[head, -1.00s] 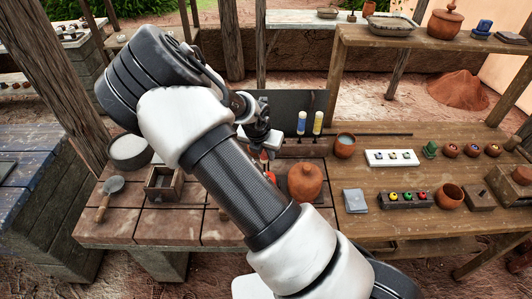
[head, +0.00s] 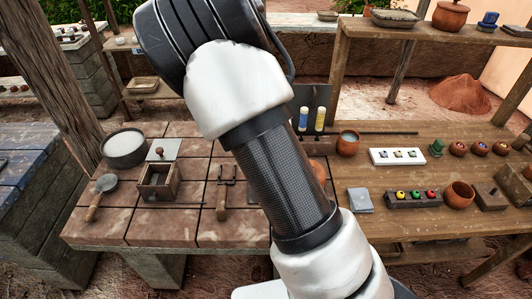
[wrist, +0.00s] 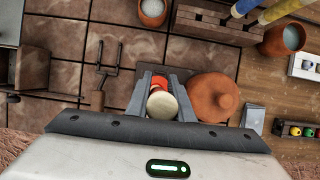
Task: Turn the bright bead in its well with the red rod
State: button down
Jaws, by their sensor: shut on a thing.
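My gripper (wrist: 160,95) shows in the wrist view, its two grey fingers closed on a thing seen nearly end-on. That thing has a round cream end (wrist: 161,104) and a red part (wrist: 159,82) beyond it, and I take it to be the red rod. The gripper is above the tiled table, just left of a lidded clay jar; it is hidden in the head view. Bright beads in yellow, green and red sit in a dark block (head: 414,203) at right; part of this block shows in the wrist view (wrist: 297,137). I cannot tell which bead is meant.
A lidded clay jar (wrist: 213,97) stands close right of my gripper. A brown slotted rack (wrist: 215,27) is beyond it. A forked tool (wrist: 98,98) lies to the left.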

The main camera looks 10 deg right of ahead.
jog(key=n+y+b, duration=0.1)
jog(key=n+b, duration=0.2)
dwell(0.4)
jog(key=shift+r, duration=0.1)
dwell(0.4)
jog(key=n+y+b, duration=0.1)
jog(key=n+b, duration=0.1)
jog(key=n, duration=0.2)
jog(key=n+g+y+b, duration=0.1)
jog(key=n+y+b, duration=0.1)
jog(key=n, duration=0.2)
dwell(0.4)
jog(key=shift+a+p, duration=0.15)
jog(key=shift+p, duration=0.15)
dwell(0.5)
